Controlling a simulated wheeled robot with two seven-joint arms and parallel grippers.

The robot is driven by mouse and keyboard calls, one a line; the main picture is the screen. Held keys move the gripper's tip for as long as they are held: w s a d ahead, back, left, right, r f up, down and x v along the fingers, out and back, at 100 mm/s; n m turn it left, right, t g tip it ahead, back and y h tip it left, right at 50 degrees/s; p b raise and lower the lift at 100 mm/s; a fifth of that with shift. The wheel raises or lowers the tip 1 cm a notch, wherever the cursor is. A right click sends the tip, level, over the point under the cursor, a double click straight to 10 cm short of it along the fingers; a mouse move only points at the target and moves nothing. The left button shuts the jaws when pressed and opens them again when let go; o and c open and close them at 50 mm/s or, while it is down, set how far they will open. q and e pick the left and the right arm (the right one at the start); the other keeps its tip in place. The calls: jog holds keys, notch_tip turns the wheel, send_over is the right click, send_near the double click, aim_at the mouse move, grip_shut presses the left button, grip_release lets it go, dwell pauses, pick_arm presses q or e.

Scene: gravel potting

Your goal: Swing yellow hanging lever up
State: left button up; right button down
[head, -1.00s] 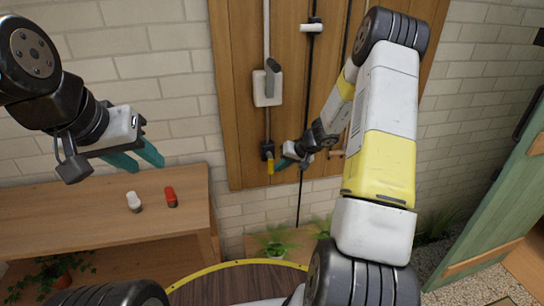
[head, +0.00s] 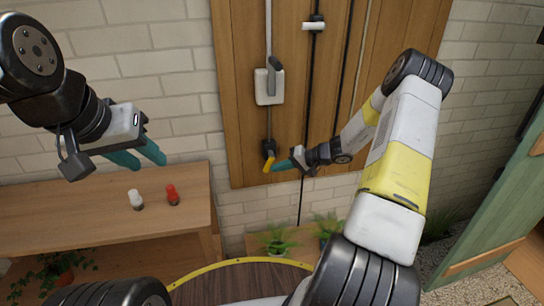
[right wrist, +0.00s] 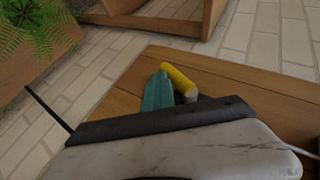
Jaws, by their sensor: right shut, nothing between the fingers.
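The yellow lever (head: 268,163) hangs from a dark fitting (head: 269,146) at the bottom of a grey pipe on the wooden wall panel. It is tilted, with its lower end to the left. My right gripper (head: 278,165) is shut and empty, its teal fingertips at the lever's right side. In the right wrist view the closed teal fingers (right wrist: 158,93) lie right beside the yellow lever (right wrist: 180,82) and seem to touch it. The lever is not between the fingers. My left gripper (head: 152,162) is open and empty above the wooden bench, far from the lever.
A white switch box (head: 269,88) with a grey handle sits higher on the pipe. A white bottle (head: 136,200) and a red bottle (head: 172,195) stand on the bench (head: 80,212). Potted ferns (head: 275,240) are below the panel. A green door (head: 500,210) stands at the right.

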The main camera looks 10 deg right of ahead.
jog(key=a+m+t+y, duration=0.1)
jog(key=y, duration=0.1)
jog(key=a+m+t+y, duration=0.1)
jog(key=y, duration=0.2)
jog(key=a+m+y, duration=0.1)
jog(key=y, duration=0.1)
jog(key=shift+a+m+t+y, duration=0.25)
jog(key=shift+m+t+y, duration=0.15)
jog(key=shift+a, duration=0.1)
dwell(0.6)
jog(key=s+d+f, duration=0.5)
jog(key=d+f, duration=0.1)
jog(key=d, duration=0.3)
jog(key=shift+d, duration=0.35)
jog(key=shift+s+r, duration=0.1)
jog(key=shift+r, duration=0.05)
